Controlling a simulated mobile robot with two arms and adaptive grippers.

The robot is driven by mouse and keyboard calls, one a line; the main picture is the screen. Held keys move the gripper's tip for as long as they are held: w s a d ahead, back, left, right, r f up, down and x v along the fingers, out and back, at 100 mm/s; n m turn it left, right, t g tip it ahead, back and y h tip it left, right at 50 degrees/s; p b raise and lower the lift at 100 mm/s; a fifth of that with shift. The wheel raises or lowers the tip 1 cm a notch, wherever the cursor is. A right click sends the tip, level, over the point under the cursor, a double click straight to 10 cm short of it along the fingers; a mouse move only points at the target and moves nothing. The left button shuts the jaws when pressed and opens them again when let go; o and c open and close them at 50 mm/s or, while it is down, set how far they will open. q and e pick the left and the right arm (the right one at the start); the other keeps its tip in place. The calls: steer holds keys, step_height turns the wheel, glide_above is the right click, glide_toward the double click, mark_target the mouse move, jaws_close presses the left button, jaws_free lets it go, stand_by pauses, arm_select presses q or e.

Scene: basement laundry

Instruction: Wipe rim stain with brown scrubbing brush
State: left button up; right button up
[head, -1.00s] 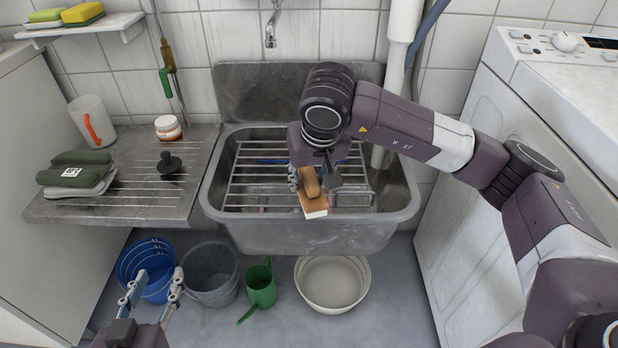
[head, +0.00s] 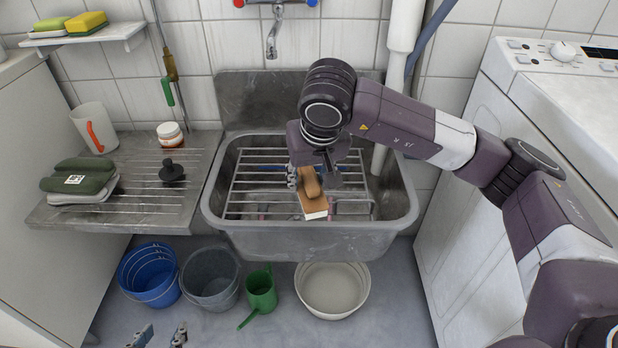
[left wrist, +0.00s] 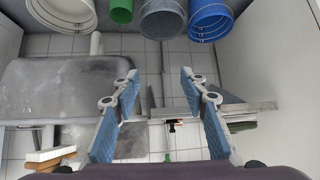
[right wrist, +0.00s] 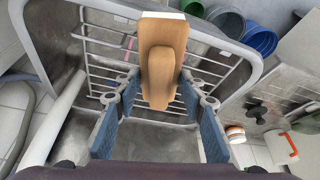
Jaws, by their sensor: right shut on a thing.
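The brown scrubbing brush (head: 315,205) has a wooden block with a rounded tan grip. My right gripper (head: 312,180) is shut on the grip and holds the brush above the sink grate, near the front rim. In the right wrist view the brush (right wrist: 162,62) sits between the blue finger pads. The grey sink (head: 300,240) has a wide rim; I cannot make out a distinct stain on it, and my right arm and the brush hide part of the sink. My left gripper (head: 160,337) is at the bottom edge; the left wrist view shows it (left wrist: 160,82) open and empty.
A ribbed drainboard (head: 130,205) left of the sink holds green cloths (head: 78,180), a black plug (head: 171,172), a jar (head: 170,135) and a white jug (head: 93,128). Buckets, a green can (head: 261,290) and a basin (head: 332,290) stand below. A washer (head: 490,170) bounds the right.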

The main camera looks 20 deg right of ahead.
arm_select(q)
steer(key=shift+s+a+f+g+y+p, duration=0.2)
steer(key=shift+s+f+g, duration=0.25)
steer(key=shift+s, duration=0.25)
steer(key=shift+s+a+f+g+y+p, duration=0.1)
steer(key=shift+s+a+f+g, duration=0.2)
steer(key=shift+s+f, duration=0.35)
steer(key=shift+s+a+f+g+y+p, duration=0.15)
steer(key=shift+s+f+g, duration=0.3)
steer(key=shift+s, duration=0.3)
arm_select(e)
steer(key=shift+r, duration=0.75)
